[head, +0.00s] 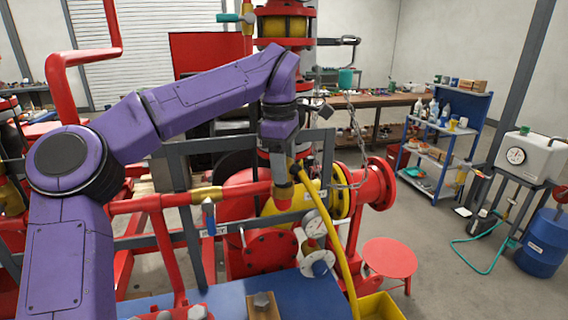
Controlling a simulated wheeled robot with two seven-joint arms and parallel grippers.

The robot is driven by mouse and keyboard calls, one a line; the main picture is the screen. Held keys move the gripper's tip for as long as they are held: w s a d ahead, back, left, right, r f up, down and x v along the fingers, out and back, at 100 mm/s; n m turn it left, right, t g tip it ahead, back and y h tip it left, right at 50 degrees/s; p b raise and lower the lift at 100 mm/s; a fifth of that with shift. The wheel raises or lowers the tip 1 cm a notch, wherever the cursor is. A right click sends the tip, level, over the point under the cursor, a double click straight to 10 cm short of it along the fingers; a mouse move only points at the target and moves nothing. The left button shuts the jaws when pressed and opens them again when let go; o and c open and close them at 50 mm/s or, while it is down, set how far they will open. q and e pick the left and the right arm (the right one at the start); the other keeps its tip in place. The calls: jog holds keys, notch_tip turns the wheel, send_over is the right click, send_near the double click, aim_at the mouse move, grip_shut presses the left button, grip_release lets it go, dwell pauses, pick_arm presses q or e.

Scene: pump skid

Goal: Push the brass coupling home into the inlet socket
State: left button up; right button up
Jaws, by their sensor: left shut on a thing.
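My left gripper (283,172) hangs fingers down from the purple arm, above the yellow pump casing and beside the red pipework. It is shut on the brass coupling (294,171) at the upper end of a yellow hose (331,224). The fingers hide most of the coupling. The hose drops from there past the gauges to the lower right. I cannot clearly make out the inlet socket, or whether the coupling touches it. A brass valve (206,194) with a blue handle sits on the red pipe to the left. My right gripper is not in view.
Two dial gauges (314,227) stand close below the gripper. A chain (355,130) hangs to its right by a red flanged pipe (378,184). A blue bench top (225,297) and yellow bin (381,306) are in front.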

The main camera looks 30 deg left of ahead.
pick_arm(q)
jog(key=shift+f+b, duration=0.45)
jog(key=shift+f, duration=0.35)
jog(key=o, duration=1.3)
jog(key=shift+o, duration=0.2)
jog(key=shift+r, duration=0.1)
jog(key=r, duration=0.3)
jog(key=r+p, duration=0.1)
jog(key=r, duration=0.3)
jog(key=r+p, duration=0.1)
jog(key=r, duration=0.2)
jog(key=shift+s+a+r, duration=0.15)
jog(key=shift+s+r, duration=0.1)
jog(key=shift+s, duration=0.05)
jog(key=shift+a, duration=0.1)
